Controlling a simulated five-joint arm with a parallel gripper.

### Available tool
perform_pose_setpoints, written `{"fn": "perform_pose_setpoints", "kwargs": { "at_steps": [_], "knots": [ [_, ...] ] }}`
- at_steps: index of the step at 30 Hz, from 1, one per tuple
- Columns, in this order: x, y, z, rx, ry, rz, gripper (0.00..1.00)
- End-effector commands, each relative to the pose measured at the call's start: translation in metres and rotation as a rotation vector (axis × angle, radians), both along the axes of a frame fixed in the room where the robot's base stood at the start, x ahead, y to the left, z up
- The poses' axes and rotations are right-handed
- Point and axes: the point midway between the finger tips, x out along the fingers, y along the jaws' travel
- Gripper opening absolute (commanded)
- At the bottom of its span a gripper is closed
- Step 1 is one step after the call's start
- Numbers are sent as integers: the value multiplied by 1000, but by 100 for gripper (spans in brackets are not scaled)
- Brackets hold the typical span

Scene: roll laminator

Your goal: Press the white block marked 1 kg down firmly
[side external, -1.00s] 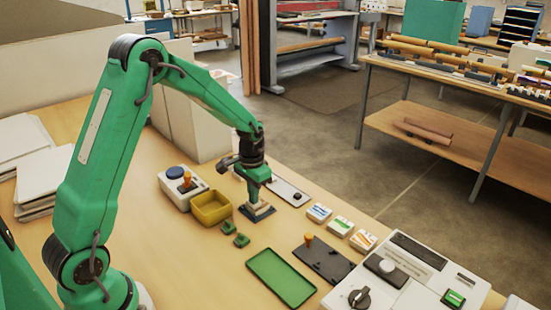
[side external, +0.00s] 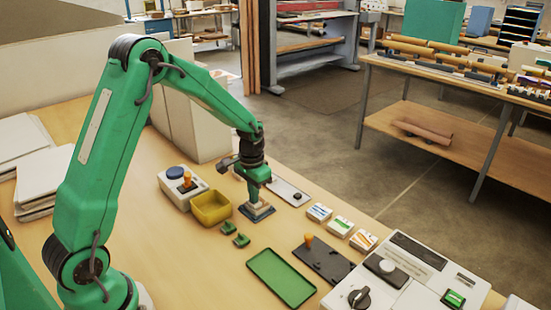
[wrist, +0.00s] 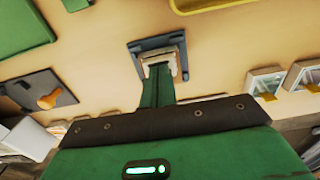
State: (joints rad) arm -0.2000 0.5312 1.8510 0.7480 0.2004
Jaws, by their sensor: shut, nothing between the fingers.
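The white block (wrist: 142,68) sits on a dark base plate (side external: 246,216) on the table, and its edges show around my fingertips in the wrist view. My gripper (side external: 258,203) points straight down over it, shut, with its tips at the top of the block. It also shows in the wrist view (wrist: 160,72). The tips cover most of the block's top, so I cannot read its marking. I cannot tell how hard they touch.
A yellow bin (side external: 211,207) and small green pieces (side external: 241,240) lie close left of the block. A green tray (side external: 281,278), a black plate with an orange knob (side external: 323,259) and small labelled boxes (side external: 340,226) lie nearer the front right.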

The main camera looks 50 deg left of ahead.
Motion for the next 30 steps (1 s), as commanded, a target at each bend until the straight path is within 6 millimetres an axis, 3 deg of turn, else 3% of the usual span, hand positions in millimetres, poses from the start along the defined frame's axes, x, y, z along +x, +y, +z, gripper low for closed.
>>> {"fn": "perform_pose_setpoints", "kwargs": {
  "at_steps": [1,14,30],
  "knots": [
    [-5,-1,-10,-3,17,0,0],
    [-5,-1,-8,-3,16,0,0],
    [-3,-1,24,-2,12,0,0]
  ]
}}
